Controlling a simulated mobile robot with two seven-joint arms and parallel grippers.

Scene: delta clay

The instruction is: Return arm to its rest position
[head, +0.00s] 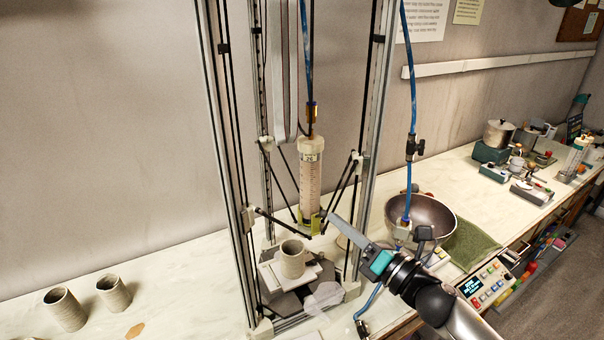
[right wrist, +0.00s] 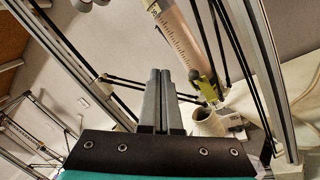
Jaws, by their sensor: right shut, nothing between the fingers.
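My right gripper (head: 340,226) reaches in from the lower right in the head view, and its tips are at the right side of the delta printer frame (head: 233,170). In the right wrist view its two fingers (right wrist: 161,85) lie together, shut and empty. A clay cup (head: 292,260) stands on the printer's bed, left of and below the fingertips. The clay cartridge (head: 310,180) with its yellow-green nozzle holder hangs above the cup. The cup (right wrist: 206,122) also shows just right of the fingers in the right wrist view. My left gripper is not in view.
Two clay cups (head: 64,309) stand on the bench at left. A metal bowl (head: 420,220), a green towel (head: 470,245) and a button panel (head: 487,284) are near my right arm. A blue hose (head: 411,95) hangs close to it. Pots and small devices stand farther right.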

